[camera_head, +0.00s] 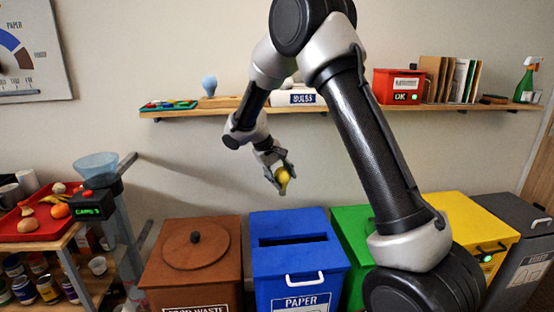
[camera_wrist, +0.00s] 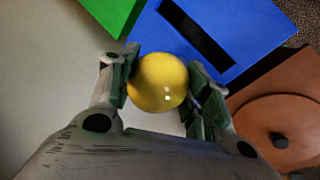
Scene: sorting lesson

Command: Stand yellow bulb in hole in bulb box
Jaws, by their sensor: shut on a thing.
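A yellow bulb (camera_head: 282,176) is held between the fingers of my gripper (camera_head: 277,181), in mid-air above the blue paper bin in the head view. In the wrist view the rounded yellow bulb (camera_wrist: 158,82) sits between the two fingers of my gripper (camera_wrist: 163,90), with its lower part hidden.
The wall shelf (camera_head: 180,114) also bears a pale blue bulb (camera_head: 209,84), a coloured tray (camera_head: 170,105), a red box (camera_head: 397,86), upright folders and a spray bottle (camera_head: 527,80). Below stand the brown bin (camera_head: 160,259), blue bin (camera_head: 289,222) and others. A red tray (camera_head: 33,226) is at left.

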